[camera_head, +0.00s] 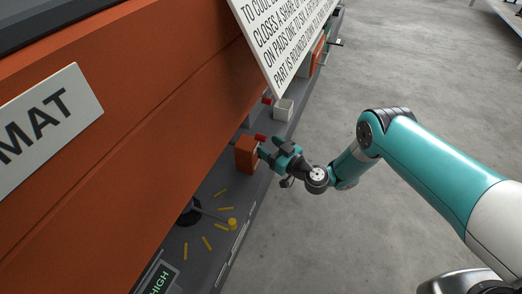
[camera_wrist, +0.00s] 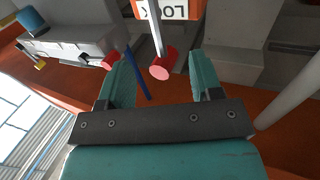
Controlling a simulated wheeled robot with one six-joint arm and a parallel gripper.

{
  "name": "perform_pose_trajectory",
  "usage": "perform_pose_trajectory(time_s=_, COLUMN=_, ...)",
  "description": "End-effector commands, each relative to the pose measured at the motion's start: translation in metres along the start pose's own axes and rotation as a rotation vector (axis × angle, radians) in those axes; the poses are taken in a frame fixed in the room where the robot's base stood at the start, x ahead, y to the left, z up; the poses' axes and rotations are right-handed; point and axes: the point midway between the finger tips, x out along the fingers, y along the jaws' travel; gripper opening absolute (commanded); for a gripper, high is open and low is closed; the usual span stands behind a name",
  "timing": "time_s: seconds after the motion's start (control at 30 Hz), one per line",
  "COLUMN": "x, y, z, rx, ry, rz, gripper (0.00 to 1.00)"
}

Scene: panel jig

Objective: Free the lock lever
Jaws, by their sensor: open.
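The lock lever (camera_wrist: 157,32) is a thin metal rod with a red cylindrical knob (camera_wrist: 162,66) at its end. It stands in front of an orange block with an upside-down white LOCK label (camera_wrist: 172,9) in the wrist view. My gripper (camera_wrist: 160,76) is open, with its two teal fingers on either side of the knob's line. The knob shows between the fingertips; whether it is fully inside them I cannot tell, and no finger visibly touches it. In the head view my gripper (camera_head: 268,151) is beside the orange block (camera_head: 246,154), with a red knob (camera_head: 260,138) close by.
A grey box (camera_head: 283,110) with another red part (camera_head: 267,101) stands farther along the grey ledge. A dial lever with a yellow knob (camera_head: 232,224) and yellow marks is nearer. The orange panel (camera_head: 130,120) rises at the left. Floor at the right is clear.

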Motion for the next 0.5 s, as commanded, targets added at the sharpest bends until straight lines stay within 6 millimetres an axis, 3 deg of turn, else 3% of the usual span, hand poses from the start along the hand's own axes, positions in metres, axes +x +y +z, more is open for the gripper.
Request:
perform_pose_trajectory(time_s=0.03, x=0.003, y=0.000, z=0.008, rx=-0.001, ry=0.002, rz=0.000, gripper=0.59)
perform_pose_trajectory(time_s=0.33, x=0.010, y=-0.003, z=0.004, rx=-0.002, ry=0.001, rz=0.000, gripper=0.59)
perform_pose_trajectory(time_s=0.5, x=0.032, y=-0.004, z=0.001, rx=-0.003, ry=0.001, rz=-0.003, gripper=0.59)
